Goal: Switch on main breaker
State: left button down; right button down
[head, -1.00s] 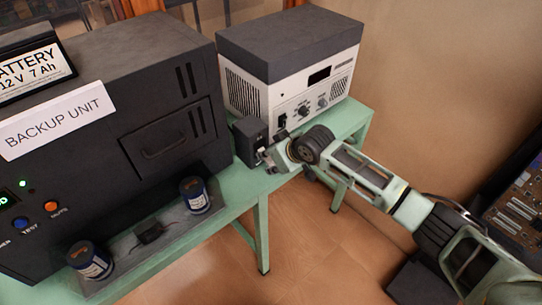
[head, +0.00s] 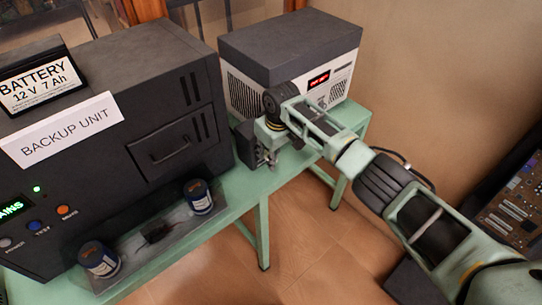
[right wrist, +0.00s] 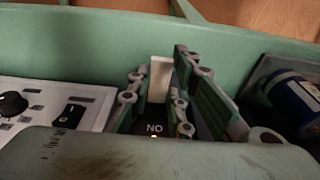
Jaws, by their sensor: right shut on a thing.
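The main breaker is a small dark box (head: 243,148) on the green bench, between the backup unit and the white power supply. In the right wrist view its white lever (right wrist: 160,80) stands between my fingers, above lettering that reads "NO" from this side, with a small lit spot beside it. My right gripper (head: 268,158) is at the breaker, shut on the lever; it also shows in the right wrist view (right wrist: 165,100). In the head view my gripper and arm hide the lever. My left gripper is not in view.
The power supply (head: 285,50) has a lit red display. The backup unit (head: 100,60) shows green text, partly cut off. Two blue cans (head: 198,197) stand on a tray in front of it. Open floor (head: 300,240) lies in front of the bench.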

dwell(0.3)
jog(key=c, duration=1.6)
grip_release()
jog(key=r, duration=0.4)
jog(key=s+r, duration=0.1)
jog(key=r, duration=0.3)
jog(key=d+r, duration=0.1)
jog(key=r, duration=0.2)
jog(key=shift+s+r, duration=0.25)
jog(key=shift+r, duration=0.15)
